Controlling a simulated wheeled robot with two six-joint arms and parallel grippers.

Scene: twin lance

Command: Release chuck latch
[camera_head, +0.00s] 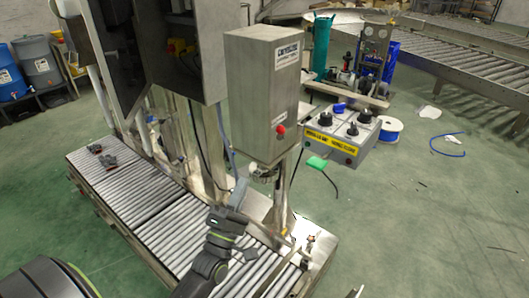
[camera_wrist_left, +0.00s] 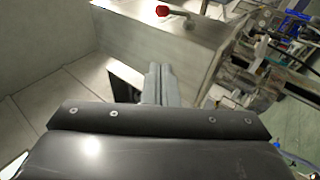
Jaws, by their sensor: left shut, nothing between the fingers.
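My left gripper (camera_head: 238,192) is over the roller conveyor, in front of the steel box and its column. In the left wrist view its two grey fingers (camera_wrist_left: 158,85) are together with nothing between them. Below the steel box, a small round metal fitting (camera_head: 265,172), perhaps the chuck, sits right of and a little above the fingertips. A gap shows between them in the picture. In the left wrist view metal mechanism parts (camera_wrist_left: 225,85) stand right of the fingers. I cannot make out the latch itself. My right gripper is not in view.
The steel box (camera_head: 262,90) with a red button (camera_head: 281,130) hangs above the conveyor (camera_head: 150,205). A grey control box (camera_head: 345,138) with black knobs is to its right. A dark cabinet (camera_head: 165,50) stands left. Open green floor (camera_head: 420,230) lies to the right.

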